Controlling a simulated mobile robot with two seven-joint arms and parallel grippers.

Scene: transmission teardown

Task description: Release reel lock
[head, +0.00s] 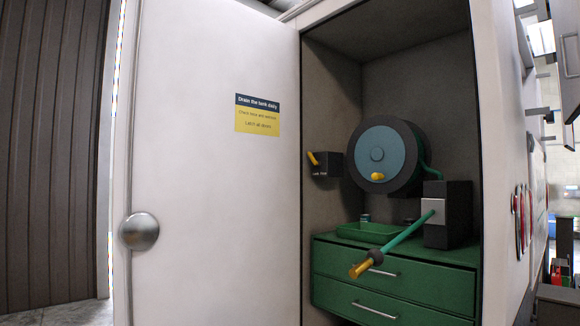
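A hose reel (361,158) with a blue-grey round face and a dark rim is mounted inside an open cabinet. A yellow knob (377,176) sits low on its face. To its left, a small black box (326,168) on the cabinet wall carries a short yellow lever (313,158) pointing up and left. The box has a small label too tiny to read surely; it may be the reel lock. Neither of my grippers shows in the head view.
The white cabinet door (205,215) stands open at left with a round knob (139,232). A black-and-grey box (457,212) bears a green rod (408,232) with a yellow end, jutting forward. Green drawers (425,288) and a green tray (372,234) lie below the reel.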

